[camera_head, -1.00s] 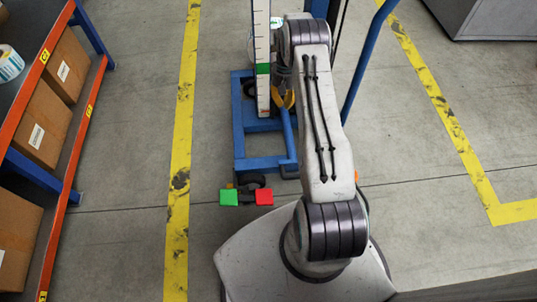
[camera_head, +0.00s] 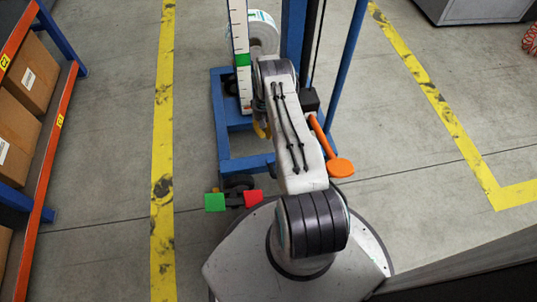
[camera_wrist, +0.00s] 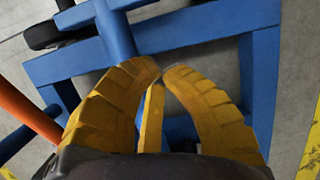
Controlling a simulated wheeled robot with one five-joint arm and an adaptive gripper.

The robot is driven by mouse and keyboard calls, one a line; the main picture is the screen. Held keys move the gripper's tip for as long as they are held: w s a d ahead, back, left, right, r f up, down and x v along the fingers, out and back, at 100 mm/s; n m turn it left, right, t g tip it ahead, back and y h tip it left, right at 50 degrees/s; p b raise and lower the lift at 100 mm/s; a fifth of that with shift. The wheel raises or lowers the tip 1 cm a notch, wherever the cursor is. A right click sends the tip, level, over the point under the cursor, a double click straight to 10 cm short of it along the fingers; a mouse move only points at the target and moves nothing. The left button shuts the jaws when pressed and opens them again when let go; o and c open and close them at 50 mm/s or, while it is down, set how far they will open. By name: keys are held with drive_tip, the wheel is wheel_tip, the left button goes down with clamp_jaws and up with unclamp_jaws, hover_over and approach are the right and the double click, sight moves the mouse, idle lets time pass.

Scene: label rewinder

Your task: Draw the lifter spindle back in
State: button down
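The lifter is a blue wheeled frame (camera_head: 219,140) with a tall blue mast (camera_head: 294,30) and a white scale (camera_head: 238,35) carrying a green mark. A white label roll (camera_head: 264,35) shows behind the scale, partly hidden by my arm. The spindle itself cannot be made out. An orange handle with a round end (camera_head: 340,167) projects beside my arm; an orange bar (camera_wrist: 28,110) shows at left in the wrist view. My gripper (camera_wrist: 161,68) has yellow fingers curved together, tips nearly meeting, with nothing clearly held. It points down above the blue base (camera_wrist: 205,28).
A green pedal (camera_head: 215,202) and a red pedal (camera_head: 253,198) sit at the lifter's near end. A shelf with cartons (camera_head: 30,75) stands at left. Yellow floor lines (camera_head: 163,130) run on both sides. A grey cabinet (camera_head: 480,8) is at upper right. Floor beside the lifter is clear.

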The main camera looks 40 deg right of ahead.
sight(270, 159)
drive_tip(key=b+x, duration=0.4)
drive_tip(key=shift+f, duration=0.4)
drive_tip(key=shift+s+f, duration=0.1)
drive_tip(key=shift+s, duration=0.05)
drive_tip(key=shift+s+a+b, duration=0.4)
drive_tip(key=shift+s+b, duration=0.3)
drive_tip(key=shift+b, duration=0.4)
drive_tip(key=shift+s+a+r, duration=0.1)
drive_tip(key=shift+s+a, duration=0.1)
drive_tip(key=shift+s, duration=0.2)
drive_tip(key=shift+s+a+r, duration=0.15)
drive_tip(key=shift+s+a, duration=0.05)
drive_tip(key=shift+s, duration=0.2)
drive_tip(key=shift+s+a, duration=0.1)
drive_tip(key=shift+s, duration=0.1)
drive_tip(key=shift+s+a+r+p, duration=0.1)
drive_tip(key=shift+s+a+p, duration=0.3)
drive_tip(key=shift+s, duration=0.55)
drive_tip(key=shift+s+a, duration=0.3)
drive_tip(key=shift+s, duration=0.2)
